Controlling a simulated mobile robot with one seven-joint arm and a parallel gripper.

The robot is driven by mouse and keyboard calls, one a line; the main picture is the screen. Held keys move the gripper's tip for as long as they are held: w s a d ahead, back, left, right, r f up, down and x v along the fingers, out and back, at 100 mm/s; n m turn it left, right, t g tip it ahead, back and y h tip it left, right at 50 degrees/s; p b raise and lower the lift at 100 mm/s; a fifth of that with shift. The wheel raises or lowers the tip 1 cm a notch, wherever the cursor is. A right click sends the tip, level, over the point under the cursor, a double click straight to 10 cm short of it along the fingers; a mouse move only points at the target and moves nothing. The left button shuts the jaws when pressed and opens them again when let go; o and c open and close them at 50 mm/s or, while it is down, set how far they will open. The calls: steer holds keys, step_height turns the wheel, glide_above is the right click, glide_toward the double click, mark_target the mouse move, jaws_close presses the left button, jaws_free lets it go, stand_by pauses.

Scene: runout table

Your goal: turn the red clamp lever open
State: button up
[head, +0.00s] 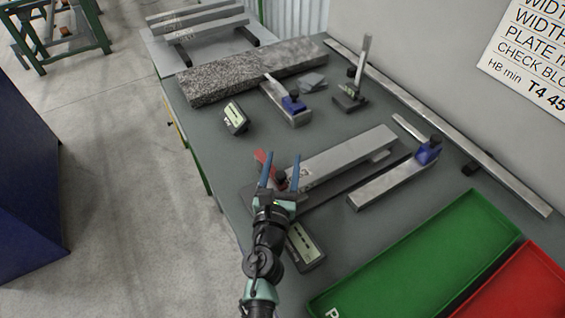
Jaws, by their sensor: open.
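The red clamp lever (261,157) shows as a small red piece at the left end of a clamp fixture holding a long pale metal bar (345,153). A dark round knob (280,176) sits close to it. My gripper (281,160) is over this end of the fixture with its two blue fingers apart. The left finger overlaps the lever in the picture and hides part of it; I cannot tell whether they touch. The knob shows between the fingers.
A small display device (305,246) lies just right of my wrist; another (236,117) stands farther back. A blue-headed gauge (427,152) on a bar is to the right. A granite block (220,81) lies behind. Green (420,255) and red (520,285) trays fill the front right.

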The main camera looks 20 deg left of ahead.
jaws_close()
stand_by(0.3)
stand_by(1.1)
